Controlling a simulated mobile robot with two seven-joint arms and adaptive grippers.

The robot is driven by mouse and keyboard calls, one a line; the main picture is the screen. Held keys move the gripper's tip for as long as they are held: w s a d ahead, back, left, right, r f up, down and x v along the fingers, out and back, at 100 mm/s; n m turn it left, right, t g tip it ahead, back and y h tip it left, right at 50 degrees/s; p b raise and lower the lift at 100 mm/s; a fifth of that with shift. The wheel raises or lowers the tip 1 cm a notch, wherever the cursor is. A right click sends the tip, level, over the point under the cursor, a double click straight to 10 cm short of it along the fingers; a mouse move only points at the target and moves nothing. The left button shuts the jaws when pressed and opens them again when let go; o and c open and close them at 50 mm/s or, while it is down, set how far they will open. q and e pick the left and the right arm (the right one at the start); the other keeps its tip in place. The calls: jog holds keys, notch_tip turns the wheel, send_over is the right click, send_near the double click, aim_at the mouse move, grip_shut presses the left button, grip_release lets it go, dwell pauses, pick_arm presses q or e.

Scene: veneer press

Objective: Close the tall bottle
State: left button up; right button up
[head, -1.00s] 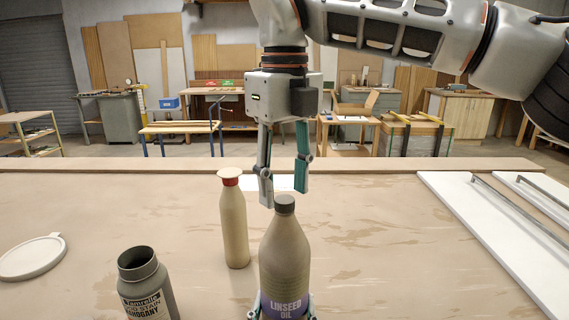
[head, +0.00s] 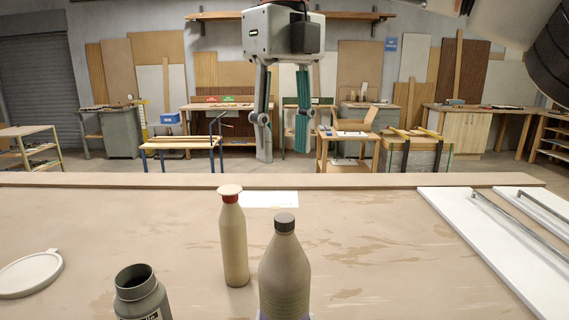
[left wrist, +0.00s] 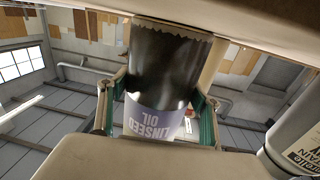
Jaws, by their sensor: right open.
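The tall bottle is a brown-grey linseed oil bottle (head: 285,270) standing upright at the bottom middle of the head view. A dark grey cap (head: 285,223) sits on its neck; I cannot tell how tight it is. In the left wrist view the bottle (left wrist: 158,75) lies between the green-padded fingers of my left gripper (left wrist: 157,115), which is shut on it near the purple label. My left gripper is out of sight in the head view. My right gripper (head: 283,150) is open and empty, fingers down, well above the cap and apart from it.
A slim cream bottle (head: 234,245) with a red band stands just left of the tall bottle. An open grey wood-stain bottle (head: 140,295) and a pale round disc (head: 30,273) are further left. White panels with bars (head: 475,235) lie at right. The table's middle right is clear.

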pick_arm(q)
jog(key=o, duration=0.4)
jog(key=shift+o, duration=0.2)
jog(key=s, duration=0.8)
jog(key=s+a, duration=0.1)
jog(key=s, duration=0.3)
